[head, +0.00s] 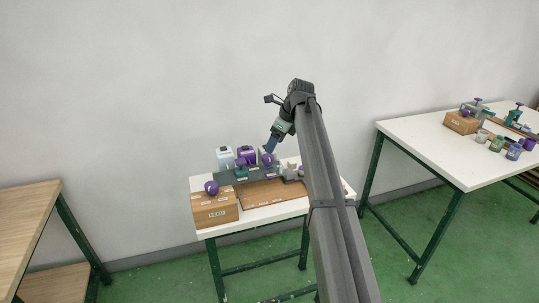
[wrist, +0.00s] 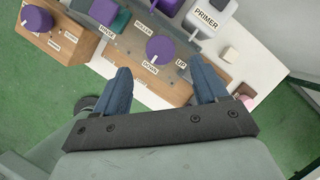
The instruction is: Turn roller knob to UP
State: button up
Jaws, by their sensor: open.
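The roller knob (wrist: 160,48) is a round purple knob on a grey panel, in the upper middle of the wrist view. The labels DOWN (wrist: 150,68) and UP (wrist: 181,64) sit beside it, with ROLLER on its other side. A small pale mark on the knob appears to face the DOWN label. In the head view the roller knob (head: 268,159) is just below my gripper (head: 270,146). In the wrist view my gripper (wrist: 162,84) is open and empty, its blue fingers spread wide, above and apart from the knob.
A wooden box (head: 215,208) with another purple knob (head: 211,187) stands at the table's left. A block labelled PRIMER (wrist: 205,17) and other purple parts stand close to the roller knob. A second white table (head: 440,150) with similar items is at the right.

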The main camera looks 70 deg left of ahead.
aim_at(268, 156)
jog(key=x, duration=0.6)
jog(key=shift+s+a+f, duration=0.1)
jog(key=shift+f, duration=0.25)
jog(key=shift+c, duration=0.4)
jog(key=c, duration=1)
jog(key=shift+o, duration=0.2)
